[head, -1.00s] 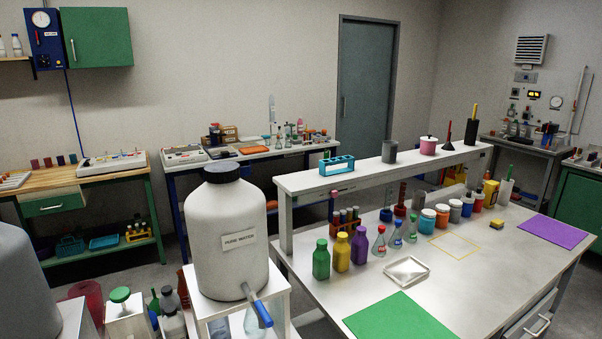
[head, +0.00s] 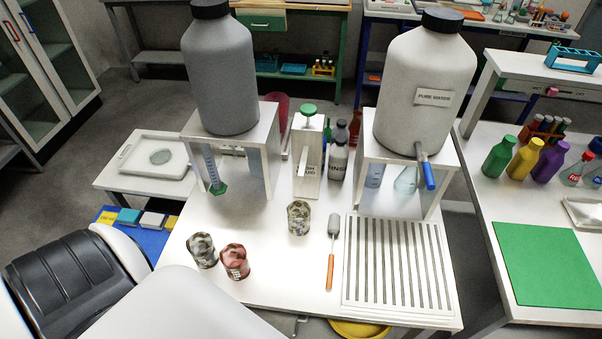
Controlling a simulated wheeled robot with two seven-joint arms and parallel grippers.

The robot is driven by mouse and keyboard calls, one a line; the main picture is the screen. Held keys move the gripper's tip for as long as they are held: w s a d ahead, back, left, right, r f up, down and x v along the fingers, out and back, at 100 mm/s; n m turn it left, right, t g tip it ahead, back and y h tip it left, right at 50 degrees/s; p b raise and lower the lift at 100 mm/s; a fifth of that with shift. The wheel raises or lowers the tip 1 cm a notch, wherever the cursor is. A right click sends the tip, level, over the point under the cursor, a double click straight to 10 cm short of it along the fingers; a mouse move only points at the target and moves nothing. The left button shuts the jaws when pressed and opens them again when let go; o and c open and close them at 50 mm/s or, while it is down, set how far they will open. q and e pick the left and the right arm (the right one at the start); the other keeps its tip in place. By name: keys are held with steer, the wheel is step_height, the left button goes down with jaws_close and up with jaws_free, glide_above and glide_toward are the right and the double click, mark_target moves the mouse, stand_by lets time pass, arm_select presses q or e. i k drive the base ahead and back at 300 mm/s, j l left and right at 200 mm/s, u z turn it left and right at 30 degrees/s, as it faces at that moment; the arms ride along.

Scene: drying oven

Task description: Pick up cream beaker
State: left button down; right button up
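Three small beakers with mottled sides stand on the white table (head: 270,285). One with a cream-grey look (head: 298,218) stands near the middle, in front of the white stand with a green knob. A grey-white one (head: 201,250) stands further left, and a red one (head: 235,262) stands close to its right. I cannot tell for sure which of the two pale ones is the cream beaker. Neither of my grippers shows in the head view.
A spatula with an orange handle (head: 331,270) lies right of the middle beaker, beside a slotted rack (head: 397,262). A grey tank (head: 221,75) and a white water tank (head: 424,85) stand behind on stands. A blue mat (head: 112,214) with small blocks lies left.

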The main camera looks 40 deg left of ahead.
mark_target(298, 212)
steer(key=u, duration=1.15)
steer(key=i+l, duration=0.1)
steer(key=l, duration=0.2)
steer(key=l+z, duration=0.1)
steer(key=l, duration=0.25)
steer(key=i, duration=0.05)
